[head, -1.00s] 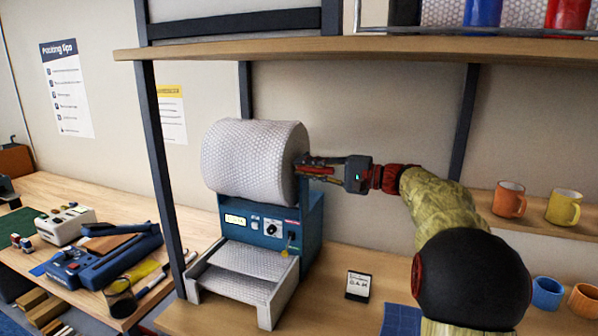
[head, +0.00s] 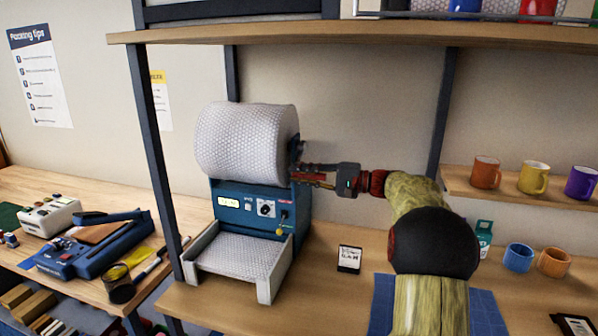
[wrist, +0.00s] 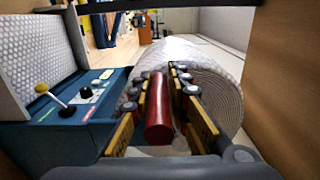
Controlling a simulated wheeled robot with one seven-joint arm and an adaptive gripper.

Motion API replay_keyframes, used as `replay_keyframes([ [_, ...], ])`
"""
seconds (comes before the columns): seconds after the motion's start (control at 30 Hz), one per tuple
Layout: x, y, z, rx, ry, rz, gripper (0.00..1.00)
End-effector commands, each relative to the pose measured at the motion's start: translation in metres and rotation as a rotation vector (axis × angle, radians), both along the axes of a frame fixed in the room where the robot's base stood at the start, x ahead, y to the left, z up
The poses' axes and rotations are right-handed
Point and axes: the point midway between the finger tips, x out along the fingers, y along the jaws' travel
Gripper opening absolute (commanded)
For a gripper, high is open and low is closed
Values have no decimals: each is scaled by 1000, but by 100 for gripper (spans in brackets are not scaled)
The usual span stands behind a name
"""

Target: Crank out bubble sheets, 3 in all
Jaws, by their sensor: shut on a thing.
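A large roll of bubble wrap (head: 240,145) sits on top of the blue dispenser machine (head: 230,202). A white tray (head: 268,286) at the machine's front holds bubble sheet (head: 240,256) lying flat; I cannot tell how many layers. My gripper (head: 300,174) is at the roll's right end, by the crank. In the wrist view my gripper (wrist: 163,92) is shut on the red crank handle (wrist: 158,115), which lies between its fingers. The roll's end (wrist: 208,95) is just beyond. The machine's panel has a yellow-knobbed lever (wrist: 42,89) and a black knob.
A shelf post (head: 158,150) stands left of the machine, and an upper shelf (head: 300,36) runs above. A small black-and-white card (head: 349,259) and a blue mat (head: 482,305) lie to the right. Mugs (head: 533,177) stand on the right shelf.

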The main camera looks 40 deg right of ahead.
Motion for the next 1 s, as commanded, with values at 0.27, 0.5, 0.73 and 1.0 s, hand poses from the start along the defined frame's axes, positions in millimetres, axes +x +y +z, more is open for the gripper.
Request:
replay_keyframes([
  [0.27, 1, -1, -10, 7, 14, -1, 0],
  [0.5, 1, -2, -10, 7, 13, -2, 19],
  [0.73, 1, -1, -7, 5, 9, -2, 32],
  [1.0, 1, -1, -4, 2, 4, -2, 35],
])
